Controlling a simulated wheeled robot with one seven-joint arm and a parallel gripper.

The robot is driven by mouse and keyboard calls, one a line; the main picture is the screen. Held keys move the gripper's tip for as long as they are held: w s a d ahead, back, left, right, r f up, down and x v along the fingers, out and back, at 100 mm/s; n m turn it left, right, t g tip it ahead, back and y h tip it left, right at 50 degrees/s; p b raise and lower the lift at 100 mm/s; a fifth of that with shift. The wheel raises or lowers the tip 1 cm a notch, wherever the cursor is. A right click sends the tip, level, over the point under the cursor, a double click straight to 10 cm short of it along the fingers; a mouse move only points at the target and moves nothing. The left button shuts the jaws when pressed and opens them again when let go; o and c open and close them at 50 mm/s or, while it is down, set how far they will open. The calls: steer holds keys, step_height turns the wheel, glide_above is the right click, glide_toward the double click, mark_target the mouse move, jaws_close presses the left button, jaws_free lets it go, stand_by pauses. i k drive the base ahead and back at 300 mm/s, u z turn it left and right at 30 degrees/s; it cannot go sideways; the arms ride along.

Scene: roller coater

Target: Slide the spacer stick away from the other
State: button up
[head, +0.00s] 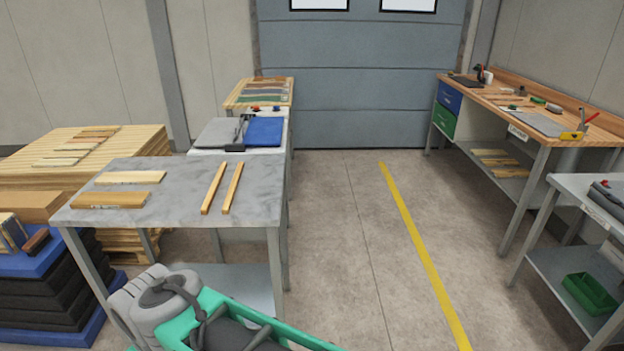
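Two thin wooden spacer sticks lie side by side on the grey table. The left spacer stick (214,188) and the right spacer stick (232,188) are nearly parallel, with a narrow gap between them. Both point away from me and lean slightly right at the far end. They lie on the right half of the grey tabletop (180,200). No gripper fingers show in the head view. Part of my green and grey arm is at the bottom, in front of the table.
Two wooden boards, one pale (130,178) and one browner (111,200), lie on the table's left half. Behind stands a roller machine (212,134) with a blue panel. A board stack (135,150) is at left, a workbench (540,100) at right. The floor between is clear.

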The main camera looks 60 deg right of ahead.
mark_target(228, 204)
steer(key=z, duration=0.7)
steer(key=i, duration=0.6)
steer(key=z, duration=2.7)
steer(key=i, duration=1.6)
steer(key=u, duration=3.95)
steer(key=i, duration=0.4)
